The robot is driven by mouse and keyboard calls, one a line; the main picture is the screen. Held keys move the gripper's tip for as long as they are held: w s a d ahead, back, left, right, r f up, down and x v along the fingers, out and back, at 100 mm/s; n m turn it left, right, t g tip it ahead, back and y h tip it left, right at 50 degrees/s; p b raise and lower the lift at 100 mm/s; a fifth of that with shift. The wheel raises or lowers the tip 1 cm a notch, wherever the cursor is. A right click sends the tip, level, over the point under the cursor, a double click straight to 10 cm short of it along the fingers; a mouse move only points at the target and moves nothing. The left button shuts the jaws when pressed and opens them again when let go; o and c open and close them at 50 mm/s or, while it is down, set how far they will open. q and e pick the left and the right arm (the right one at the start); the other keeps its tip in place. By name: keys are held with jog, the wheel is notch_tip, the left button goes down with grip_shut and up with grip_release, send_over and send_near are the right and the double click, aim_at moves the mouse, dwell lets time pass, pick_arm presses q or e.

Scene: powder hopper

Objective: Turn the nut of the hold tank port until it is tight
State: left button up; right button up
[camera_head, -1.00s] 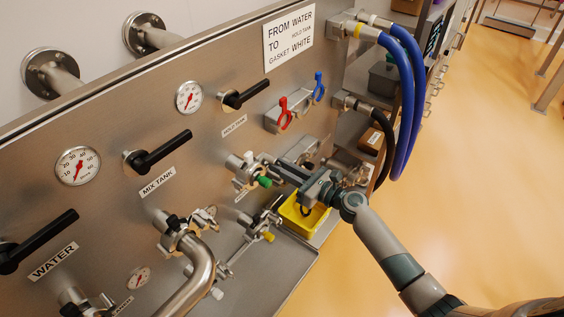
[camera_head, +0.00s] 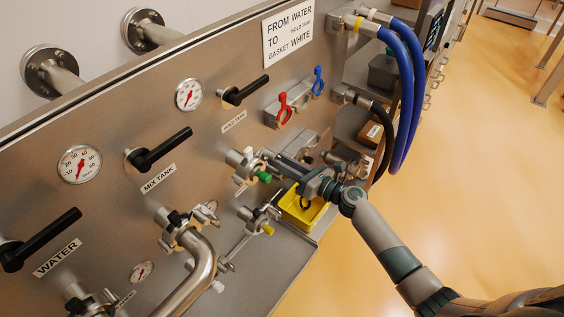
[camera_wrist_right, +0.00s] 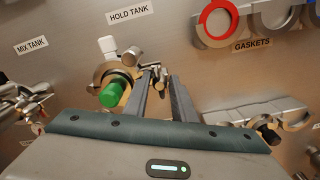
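The hold tank port (camera_head: 240,160) is a steel stub on the panel with a clamp around it and a green part (camera_head: 264,177) at its front. In the right wrist view the port (camera_wrist_right: 122,72) sits below the HOLD TANK label, with the green part (camera_wrist_right: 111,95) left of my fingers. My right gripper (camera_head: 274,158) reaches in from the right beside the port. In the wrist view its fingers (camera_wrist_right: 162,76) are apart, with a small metal nut or bolt end (camera_wrist_right: 157,74) near the tips; whether they touch it is unclear. My left gripper is out of view.
A yellow bin (camera_head: 302,212) lies below my right gripper. A gasket holder with red and blue rings (camera_head: 285,110) is above it. Other ports, a bent steel pipe (camera_head: 200,262) and black valve handles (camera_head: 160,150) are to the left. Blue hoses (camera_head: 403,100) hang at right.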

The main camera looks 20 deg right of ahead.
jog(key=v, duration=0.8)
jog(key=shift+s, duration=0.2)
jog(key=shift+d, duration=0.15)
jog(key=s+d+f+n+g+h+b, duration=0.1)
jog(key=s+f+n+g+h+b, duration=0.15)
jog(key=f, duration=1.05)
jog(key=s+d+f+n+g+h+b, duration=0.1)
jog(key=s+f+n+h+b, duration=0.2)
jog(key=f, duration=1)
jog(key=s+d+f+n+g+h+b, duration=0.1)
jog(key=s+f+n+g, duration=0.1)
jog(key=s+f+n, duration=0.65)
jog(key=s+d+f+n+g+h+b, duration=0.15)
jog(key=s+f, duration=0.35)
jog(key=f, duration=0.9)
jog(key=s+f+n+g+h+b, duration=0.1)
jog(key=s+f+n, duration=0.5)
jog(key=s, duration=0.6)
jog(key=s+a+f+n+g+h+b, duration=0.1)
jog(key=s+f+n+g+b, duration=0.2)
jog(key=s+f+n, duration=0.4)
jog(key=s+f+n+g+h+b, duration=0.1)
jog(key=s+f+n, duration=0.5)
jog(key=s, duration=1.1)
notch_tip(320, 180, down, 4)
jog(key=g+b, duration=0.1)
jog(key=b, duration=0.1)
jog(key=shift+s+a+n+b, duration=0.2)
jog(key=shift+a+n+b, duration=0.05)
jog(key=shift+n+b, duration=0.1)
